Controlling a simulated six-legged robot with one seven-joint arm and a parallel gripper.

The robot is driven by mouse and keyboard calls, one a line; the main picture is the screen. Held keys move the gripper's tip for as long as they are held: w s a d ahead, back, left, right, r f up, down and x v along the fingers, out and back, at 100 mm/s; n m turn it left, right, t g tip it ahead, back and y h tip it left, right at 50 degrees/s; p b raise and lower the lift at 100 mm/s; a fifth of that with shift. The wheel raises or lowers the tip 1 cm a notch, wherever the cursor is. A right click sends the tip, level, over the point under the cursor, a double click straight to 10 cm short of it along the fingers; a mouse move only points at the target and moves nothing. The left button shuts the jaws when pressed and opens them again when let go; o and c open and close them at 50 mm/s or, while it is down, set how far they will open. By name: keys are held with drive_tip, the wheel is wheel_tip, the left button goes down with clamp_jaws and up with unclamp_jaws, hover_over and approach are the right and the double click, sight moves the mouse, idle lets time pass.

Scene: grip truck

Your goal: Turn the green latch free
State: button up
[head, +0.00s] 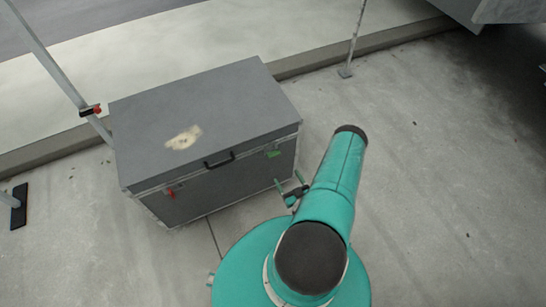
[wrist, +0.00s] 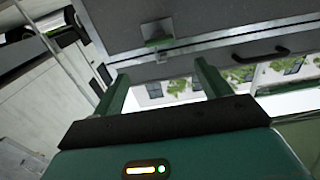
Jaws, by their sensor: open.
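The green latch (head: 273,153) is on the front of a large grey case (head: 235,185), near its right end, just under the lid edge. In the wrist view the green latch (wrist: 158,40) shows at the top, ahead of the gap between my fingers. My gripper (head: 287,176) is open and empty, in front of the right part of the case and a little below the latch in the head view. In the wrist view my gripper (wrist: 162,70) has its two green fingers spread wide, and the latch appears apart from them.
A red latch (head: 171,192) is on the case's front left, with a black handle (head: 218,160) between the latches. The lid is closed. A slanted metal pole (head: 60,78) stands left of the case and a thin post (head: 354,40) behind right. The floor at right is clear.

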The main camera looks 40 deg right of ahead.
drive_tip(key=x, duration=1.2)
drive_tip(key=shift+w, duration=0.4)
drive_tip(key=shift+d, duration=0.1)
drive_tip(key=c, duration=1)
drive_tip(key=shift+s+d+f+m, duration=0.1)
drive_tip(key=shift+f+m, duration=0.05)
drive_tip(key=shift+m, duration=4.35)
drive_tip(key=shift+s+f+m, duration=0.1)
drive_tip(key=shift+f+m, duration=0.05)
drive_tip(key=shift+m, duration=4.35)
